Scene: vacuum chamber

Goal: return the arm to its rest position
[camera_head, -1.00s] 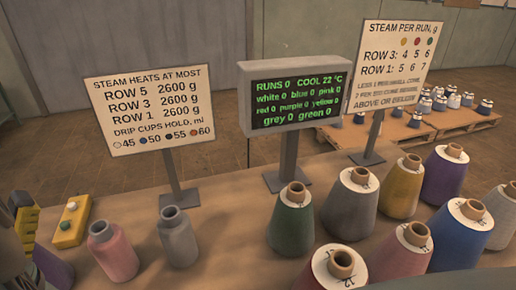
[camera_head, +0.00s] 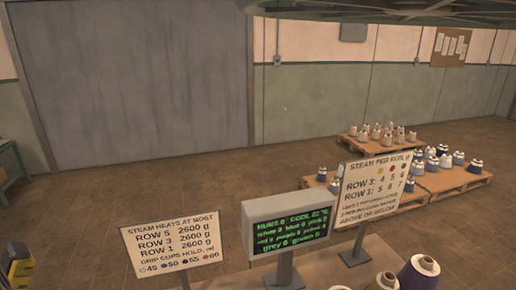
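I cannot make out my gripper's fingers in this view, so its opening is hidden. A yellow and dark piece (camera_head: 20,268) shows at the lower left edge, cut off by the frame. I cannot tell whether it is part of my arm. No held object is visible.
A steam-heats sign (camera_head: 172,248), a green-text display (camera_head: 290,231) and a steam-per-run sign (camera_head: 372,190) stand in front. Thread cones, one purple (camera_head: 420,274), show at the bottom right. Pallets (camera_head: 455,180) with cones stand behind. A green structure (camera_head: 400,14) hangs overhead. The middle floor is clear.

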